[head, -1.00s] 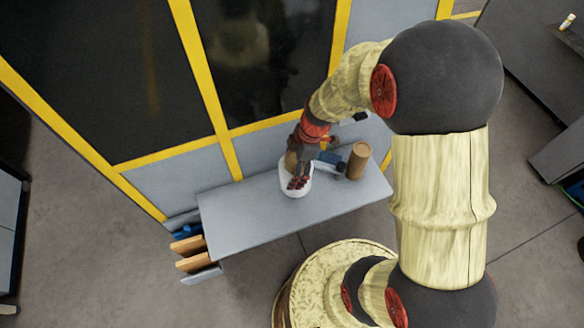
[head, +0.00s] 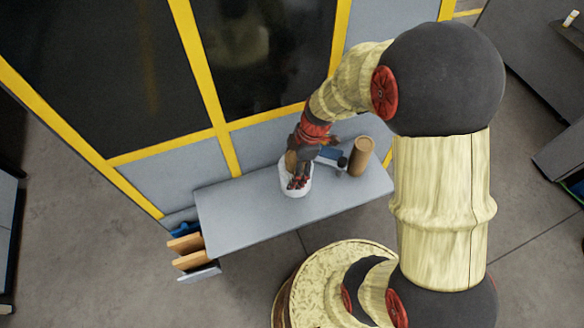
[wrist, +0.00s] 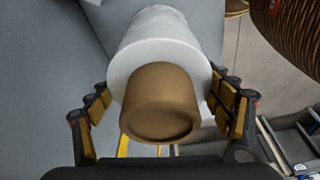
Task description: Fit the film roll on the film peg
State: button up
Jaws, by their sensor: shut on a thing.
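The film roll is a white roll (wrist: 160,42) with a brown core (wrist: 160,100) sticking out of its near end. In the wrist view it lies between the two fingers of my gripper (wrist: 160,88), with a pad at each side, and the core points toward the camera. In the head view the white film roll (head: 296,186) is at the middle of the grey table, partly covered by my gripper (head: 299,181). I cannot tell whether it touches the table. I cannot make out the film peg for certain in either view.
A brown cylinder (head: 362,157) stands on the grey table (head: 245,212), right of the roll. A small blue and dark device (head: 331,156) lies between them. Yellow-framed dark panels rise behind. Orange and blue bins (head: 190,252) hang at the table's left end. The table's left part is clear.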

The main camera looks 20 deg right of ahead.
jog(key=shift+f+b, duration=2.2)
jog(key=shift+b, duration=0.05)
jog(key=o, duration=2)
jog(key=shift+f, duration=0.1)
jog(key=v, duration=1.2)
